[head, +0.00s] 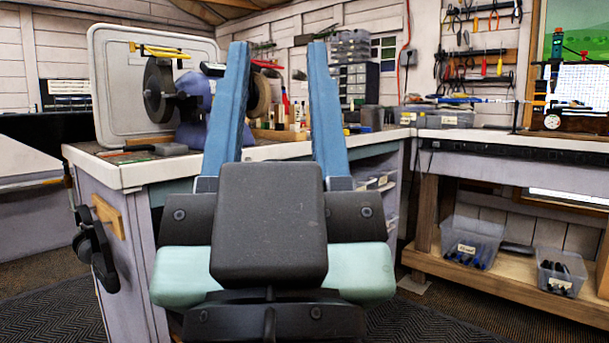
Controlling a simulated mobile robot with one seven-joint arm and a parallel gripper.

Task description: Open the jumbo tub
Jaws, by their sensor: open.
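My gripper (278,47) is in the middle of the view, its two long blue fingers pointing up and away from me. The fingers are wide apart with nothing visibly held between them. I cannot tell which container is the jumbo tub. Two clear labelled tubs stand on the low wooden shelf at the right: a larger one (486,232) and a smaller one (574,261). Both hold dark items and look open at the top. Their labels are too small to read. My gripper is left of both and apart from them.
A white-topped bench (130,172) stands ahead, with a bench grinder (160,90) at its left. Ear defenders (95,245) hang on its side. A small-drawer cabinet (357,83) stands at the back. A second bench (520,140) runs along the right. Dark patterned floor (430,325) shows at lower right.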

